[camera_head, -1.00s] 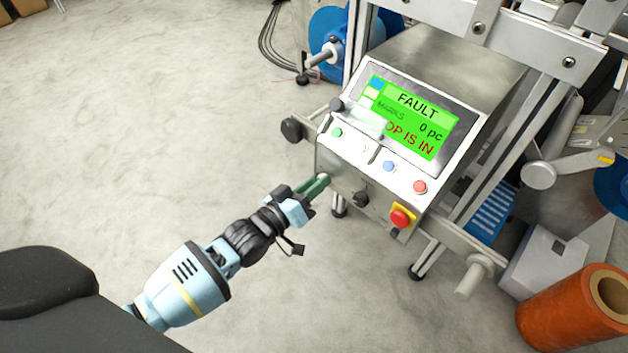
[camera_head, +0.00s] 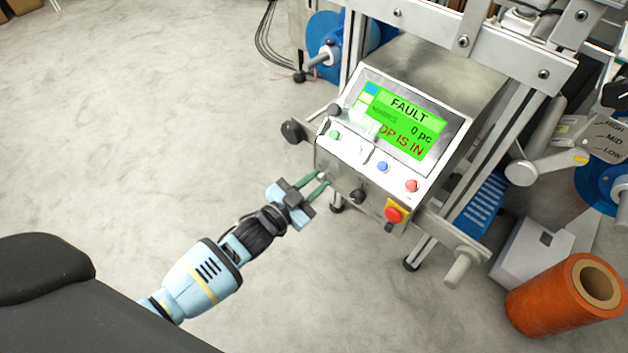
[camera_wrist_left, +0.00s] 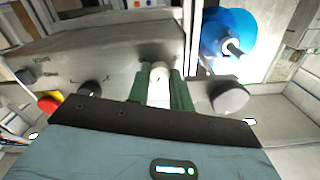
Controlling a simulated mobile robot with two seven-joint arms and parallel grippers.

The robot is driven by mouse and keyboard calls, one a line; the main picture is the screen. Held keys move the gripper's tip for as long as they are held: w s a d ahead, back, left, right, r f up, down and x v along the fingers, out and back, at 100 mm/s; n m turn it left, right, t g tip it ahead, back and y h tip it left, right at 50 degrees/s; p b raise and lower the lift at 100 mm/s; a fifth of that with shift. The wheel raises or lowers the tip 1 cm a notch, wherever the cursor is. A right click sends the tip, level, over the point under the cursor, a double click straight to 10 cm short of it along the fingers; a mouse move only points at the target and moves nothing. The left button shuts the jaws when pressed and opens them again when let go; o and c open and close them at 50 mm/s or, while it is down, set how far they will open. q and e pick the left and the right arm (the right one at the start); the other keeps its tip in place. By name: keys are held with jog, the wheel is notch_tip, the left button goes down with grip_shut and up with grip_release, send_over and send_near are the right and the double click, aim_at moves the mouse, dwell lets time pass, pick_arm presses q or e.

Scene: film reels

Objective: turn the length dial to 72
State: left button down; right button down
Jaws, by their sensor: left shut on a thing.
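My left gripper (camera_head: 320,182) is at the lower left of the machine's front panel (camera_head: 335,163). In the left wrist view, its green fingers (camera_wrist_left: 160,88) are shut on a pale round knob (camera_wrist_left: 158,72), which looks like the length dial. The fingers cover its sides, and no number can be read on it. The tilted screen (camera_head: 405,122) above shows FAULT, 0 pc and a red line ending in "OP IS IN", partly covered by glare or a clear part. My right gripper is not in view.
A black knob (camera_head: 358,196) and a red stop button (camera_head: 394,214) on yellow sit right of my gripper. A dark round knob (camera_head: 292,131) juts out on the left. An orange roll (camera_head: 545,303) lies at lower right. The floor at left is clear.

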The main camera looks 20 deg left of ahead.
pick_arm(q)
jog(key=shift+m, duration=1.1)
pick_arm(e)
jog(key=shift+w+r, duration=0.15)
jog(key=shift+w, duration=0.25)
pick_arm(q)
jog(key=c, duration=1.3)
grip_release()
jog(key=shift+o, duration=0.2)
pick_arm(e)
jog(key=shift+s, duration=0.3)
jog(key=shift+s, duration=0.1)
pick_arm(q)
jog(key=shift+s, duration=0.1)
